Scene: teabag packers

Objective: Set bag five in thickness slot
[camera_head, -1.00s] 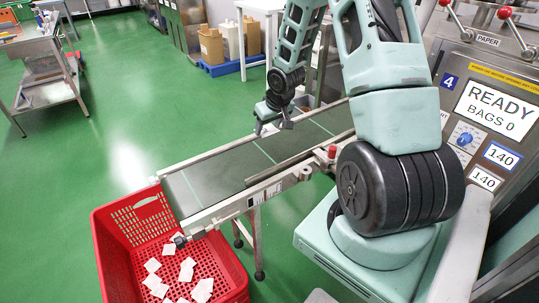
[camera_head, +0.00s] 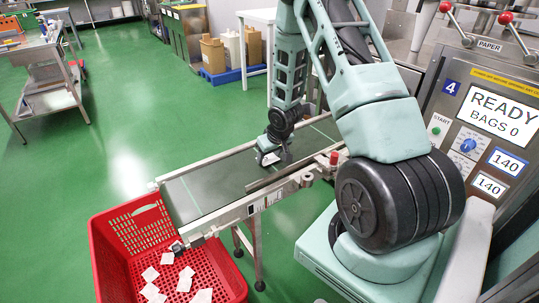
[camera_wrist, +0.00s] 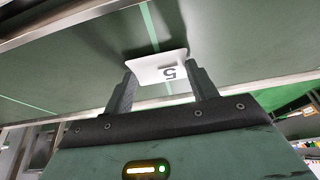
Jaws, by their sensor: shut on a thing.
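In the wrist view a white bag marked 5 (camera_wrist: 158,68) sits between the two fingers of my gripper (camera_wrist: 162,92), which are shut on its sides. The bag is over the dark belt of a conveyor (camera_wrist: 225,45); whether it touches the belt I cannot tell. In the head view my gripper (camera_head: 270,158) is low over the conveyor (camera_head: 205,187), with the bag only faintly visible there. I cannot make out a thickness slot for certain.
A red crate (camera_head: 120,222) with several white bags stands below the conveyor's near end. A machine panel (camera_head: 495,125) reading READY, BAGS 0 is at the right. A metal cart (camera_head: 45,85) stands at the far left on open green floor.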

